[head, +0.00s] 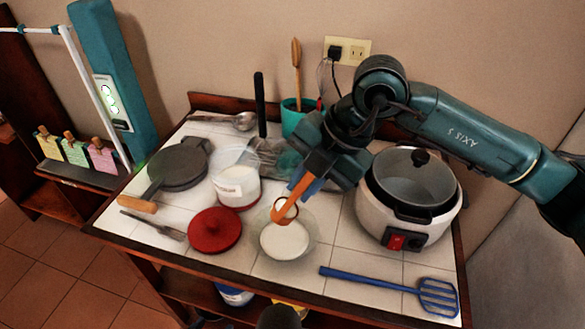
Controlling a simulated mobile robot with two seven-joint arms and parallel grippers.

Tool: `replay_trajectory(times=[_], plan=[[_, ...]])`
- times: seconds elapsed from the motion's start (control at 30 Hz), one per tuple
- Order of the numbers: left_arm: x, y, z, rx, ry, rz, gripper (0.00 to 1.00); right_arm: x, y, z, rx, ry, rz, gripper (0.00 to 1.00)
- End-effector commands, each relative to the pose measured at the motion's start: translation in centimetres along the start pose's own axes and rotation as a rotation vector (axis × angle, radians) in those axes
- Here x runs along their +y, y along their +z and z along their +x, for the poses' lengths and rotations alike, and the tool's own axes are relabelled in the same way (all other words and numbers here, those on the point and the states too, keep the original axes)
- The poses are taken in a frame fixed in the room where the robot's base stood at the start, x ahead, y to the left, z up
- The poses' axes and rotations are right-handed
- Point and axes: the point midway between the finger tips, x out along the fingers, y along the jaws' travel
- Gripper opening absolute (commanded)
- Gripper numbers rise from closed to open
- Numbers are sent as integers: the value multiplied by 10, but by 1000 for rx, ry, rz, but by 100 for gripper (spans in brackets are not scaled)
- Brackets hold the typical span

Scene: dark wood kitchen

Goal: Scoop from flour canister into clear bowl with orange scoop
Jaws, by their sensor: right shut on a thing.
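My right gripper (306,180) is shut on the handle of the orange scoop (281,213). The scoop hangs down from the gripper, tilted, with its head over the far part of the clear bowl (311,248). Whether the scoop touches the bowl or holds flour is hard to tell. White flour lies in the bottom of the bowl. The flour canister (238,187) is clear, open and holds white flour; it stands behind and left of the bowl. Its red lid (215,230) lies on the tiles in front of it. My left gripper is not in view.
A white cooker with a pot (405,222) stands right of the bowl. A blue slotted turner (385,288) lies along the front right. A dark pan (178,165), a fork (155,225) and a ladle (238,121) lie left. A teal utensil holder (293,118) stands behind.

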Motion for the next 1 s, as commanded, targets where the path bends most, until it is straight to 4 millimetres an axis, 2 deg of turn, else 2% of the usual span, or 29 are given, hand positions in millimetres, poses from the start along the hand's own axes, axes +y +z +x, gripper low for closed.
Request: replay_trajectory(times=[0.13,0.17,0.27,0.53,1.0], plan=[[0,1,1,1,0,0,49,-17,1,7,1,114,2,0],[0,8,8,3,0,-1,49,-22,3,13,0,139,3,0],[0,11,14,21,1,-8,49,-31,3,17,-2,218,1,0],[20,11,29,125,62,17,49,-56,5,29,-3,421,0,0],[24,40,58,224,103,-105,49,-76,4,45,0,663,-1,0]])
